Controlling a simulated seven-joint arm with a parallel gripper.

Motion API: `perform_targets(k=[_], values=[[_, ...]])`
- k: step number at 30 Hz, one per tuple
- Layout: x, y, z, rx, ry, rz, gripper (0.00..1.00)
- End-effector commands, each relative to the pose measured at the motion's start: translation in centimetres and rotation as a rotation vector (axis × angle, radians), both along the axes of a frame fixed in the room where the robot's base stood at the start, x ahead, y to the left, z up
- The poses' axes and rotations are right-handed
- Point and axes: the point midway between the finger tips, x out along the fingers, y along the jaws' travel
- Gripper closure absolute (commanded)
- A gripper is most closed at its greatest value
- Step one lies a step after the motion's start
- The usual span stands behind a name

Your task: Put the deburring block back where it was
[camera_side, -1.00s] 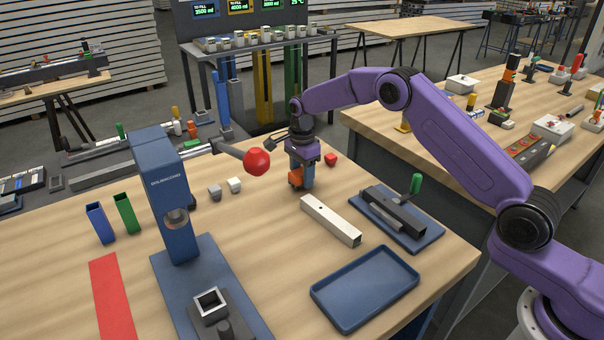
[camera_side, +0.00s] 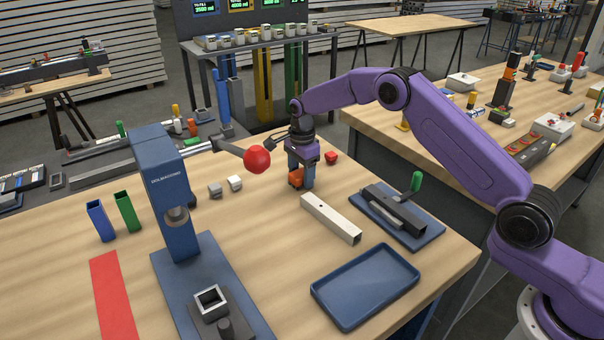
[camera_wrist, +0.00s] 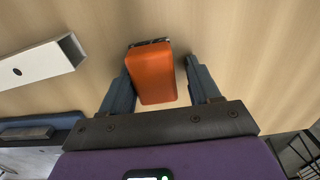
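The deburring block appears to be the orange block (camera_side: 296,178), at the far middle of the wooden table in the side view. In the wrist view the orange block (camera_wrist: 152,75) lies between my two fingers, with a dark, metallic edge at its far end. My gripper (camera_side: 304,180) points down over it, low at the table. In the wrist view my gripper (camera_wrist: 160,82) is open around the block: a clear gap shows at the right finger, while the left finger is close to or touching the block. Whether the block's underside rests fully on the table is hidden.
A pale square tube (camera_side: 330,218) lies just in front of my gripper. A red block (camera_side: 331,158) is behind right. A green-handled fixture (camera_side: 400,220) and empty blue tray (camera_side: 365,287) stand to the right.

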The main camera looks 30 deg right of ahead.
Motion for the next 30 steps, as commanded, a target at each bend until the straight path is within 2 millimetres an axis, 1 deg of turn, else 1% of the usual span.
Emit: perform_targets(k=[1,8,11,14,17,30], values=[[-0.9,0.0,-0.9,-0.005,0.035,0.001,0.26],[-1.0,0.0,-0.9,-0.005,0.04,0.001,0.26],[-0.9,0.0,-0.6,-0.005,0.039,0.001,0.26],[-0.9,0.0,0.3,-0.005,0.036,0.001,0.26],[-0.7,0.0,2.1,-0.005,0.03,0.001,0.26],[-0.7,0.0,11.6,-0.003,0.019,-0.001,0.26]])
